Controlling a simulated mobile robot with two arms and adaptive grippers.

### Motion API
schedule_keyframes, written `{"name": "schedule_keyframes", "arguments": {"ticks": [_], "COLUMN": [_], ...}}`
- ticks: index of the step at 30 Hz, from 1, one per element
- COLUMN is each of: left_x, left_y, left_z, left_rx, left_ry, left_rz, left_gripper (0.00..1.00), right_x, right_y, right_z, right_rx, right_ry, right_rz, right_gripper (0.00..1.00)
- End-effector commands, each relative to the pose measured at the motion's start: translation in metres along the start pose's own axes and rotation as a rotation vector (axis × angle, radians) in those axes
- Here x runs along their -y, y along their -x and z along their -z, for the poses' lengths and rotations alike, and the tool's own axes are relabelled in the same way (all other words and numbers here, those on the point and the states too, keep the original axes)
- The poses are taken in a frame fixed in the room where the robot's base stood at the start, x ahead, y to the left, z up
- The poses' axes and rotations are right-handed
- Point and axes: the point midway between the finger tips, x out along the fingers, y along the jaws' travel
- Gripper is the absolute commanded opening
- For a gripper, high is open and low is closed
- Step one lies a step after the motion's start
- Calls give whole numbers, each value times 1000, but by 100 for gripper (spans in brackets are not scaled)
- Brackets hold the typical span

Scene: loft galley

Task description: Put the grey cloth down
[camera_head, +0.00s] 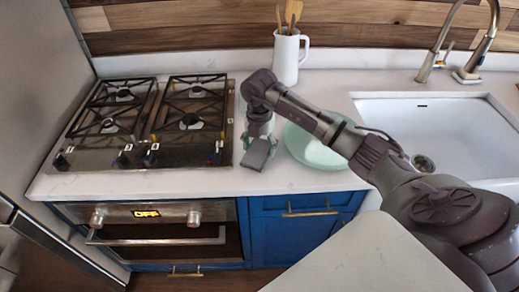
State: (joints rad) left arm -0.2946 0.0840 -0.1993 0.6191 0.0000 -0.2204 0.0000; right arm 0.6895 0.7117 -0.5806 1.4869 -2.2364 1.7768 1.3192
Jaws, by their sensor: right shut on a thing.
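The grey cloth (257,155) is in the head view, on or just above the white counter (230,184) between the stove and a pale green plate. I cannot tell whether it touches the counter. My right gripper (258,139) is shut on the cloth from above, and its wrist hides part of it. My right arm reaches in from the right, across the plate. My left gripper is not in view.
The gas stove (148,120) stands close on the left. The pale green plate (306,150) lies just right of the cloth. A white pitcher (286,58) with wooden utensils stands behind. The sink (440,130) is at the right. Counter front is clear.

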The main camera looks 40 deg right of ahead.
Motion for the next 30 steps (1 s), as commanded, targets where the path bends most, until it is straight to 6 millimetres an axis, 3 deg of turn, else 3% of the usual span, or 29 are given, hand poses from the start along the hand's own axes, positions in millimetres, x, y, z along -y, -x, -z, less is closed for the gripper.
{"name": "schedule_keyframes", "arguments": {"ticks": [6, 17, 18, 22, 30], "left_x": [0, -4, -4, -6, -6], "left_y": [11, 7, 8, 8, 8], "left_z": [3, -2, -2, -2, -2], "left_rx": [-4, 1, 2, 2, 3], "left_ry": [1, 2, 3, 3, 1], "left_rz": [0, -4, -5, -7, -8], "left_gripper": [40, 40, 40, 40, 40], "right_x": [1, 1, 1, 1, 1], "right_y": [-24, -30, -29, -28, -28], "right_z": [1, 0, 0, 0, 0], "right_rx": [-3, -1, -1, -1, -1], "right_ry": [0, 1, 1, 1, 1], "right_rz": [1, 1, 0, 0, 0], "right_gripper": [44, 44, 76, 97, 97]}}
